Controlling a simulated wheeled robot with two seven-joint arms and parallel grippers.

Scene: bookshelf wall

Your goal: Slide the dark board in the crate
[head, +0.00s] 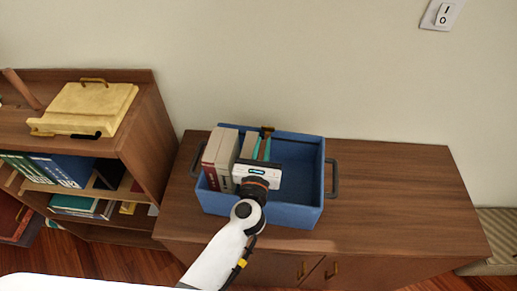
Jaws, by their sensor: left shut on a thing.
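The blue crate (311,172) stands on the brown cabinet, with dark handles at its sides. My left gripper (263,146) reaches over its front wall, its fingers inside and pointing to the back wall. It is shut on a narrow dark brown piece, which I take to be the dark board (267,130). Only its top end shows near the back wall; my gripper hides the rest, so I cannot tell whether it touches the crate floor. Upright grey and beige books (221,152) fill the left side of the crate. My right gripper is not in view.
The crate's right part is empty. The cabinet top (400,200) is clear to the right. At the left, a bookcase (145,125) holds several books, with a yellow case (92,105) on top. The wall is close behind.

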